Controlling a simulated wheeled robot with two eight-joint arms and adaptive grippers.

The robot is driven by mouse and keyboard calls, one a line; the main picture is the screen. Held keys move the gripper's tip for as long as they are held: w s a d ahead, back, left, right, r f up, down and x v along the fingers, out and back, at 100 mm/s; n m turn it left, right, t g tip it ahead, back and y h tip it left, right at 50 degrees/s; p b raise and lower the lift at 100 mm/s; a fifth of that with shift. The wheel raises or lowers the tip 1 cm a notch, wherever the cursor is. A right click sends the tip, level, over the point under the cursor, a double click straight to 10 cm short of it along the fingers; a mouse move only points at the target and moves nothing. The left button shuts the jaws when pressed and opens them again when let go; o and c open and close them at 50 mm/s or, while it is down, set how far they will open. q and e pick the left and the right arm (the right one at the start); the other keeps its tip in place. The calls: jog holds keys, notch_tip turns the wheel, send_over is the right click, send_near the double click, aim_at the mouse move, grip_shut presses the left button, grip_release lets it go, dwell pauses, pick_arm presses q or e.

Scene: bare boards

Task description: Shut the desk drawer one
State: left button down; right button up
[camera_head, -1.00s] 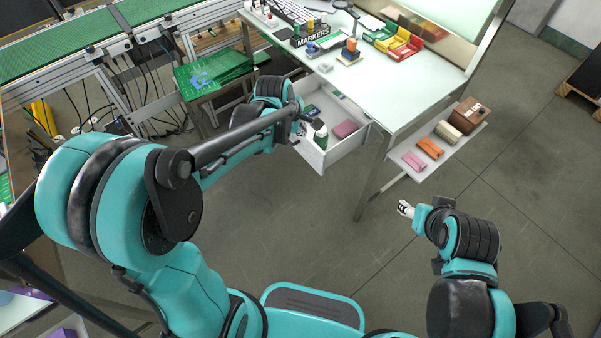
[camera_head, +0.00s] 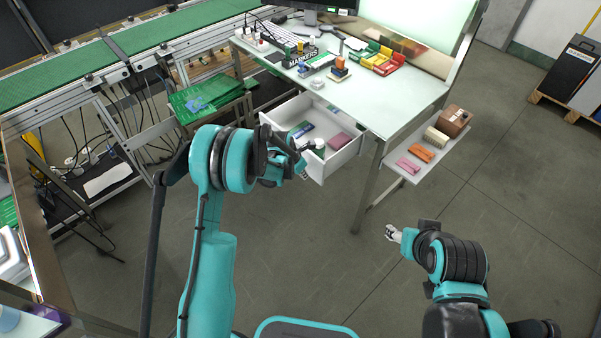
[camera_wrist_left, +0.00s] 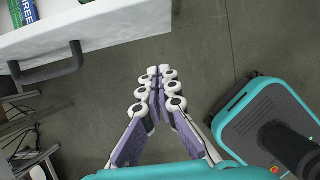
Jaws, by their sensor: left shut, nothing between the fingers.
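The white desk drawer (camera_head: 337,163) is pulled out under the white desk (camera_head: 405,104), with several items inside. Its front also shows in the left wrist view (camera_wrist_left: 118,24), with a dark bar handle (camera_wrist_left: 46,68) at top left. My left gripper (camera_head: 303,173) is near the drawer's front, partly hidden by my arm in the head view. In the left wrist view its fingers (camera_wrist_left: 158,82) are shut and empty, apart from the handle, with floor beneath. My right gripper (camera_head: 392,233) is over the floor, away from the drawer; its jaw opening is too small to judge.
A low shelf (camera_head: 397,174) with small boxes is right of the drawer. Green boards (camera_head: 207,98) lie on a stand to its left, next to the green conveyor (camera_head: 70,70). Keyboard, markers and coloured bins crowd the desk top. The floor in front of the drawer is clear.

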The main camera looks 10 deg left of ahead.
aim_at(317, 177)
pick_arm(q)
jog(key=w+d+f+b, duration=0.1)
jog(key=w, duration=0.1)
jog(key=w+d+f+b, duration=0.1)
jog(key=w+d+f, duration=0.1)
jog(key=shift+w+d+f, duration=0.1)
jog(key=shift+d+f, duration=0.05)
jog(key=shift+w, duration=0.15)
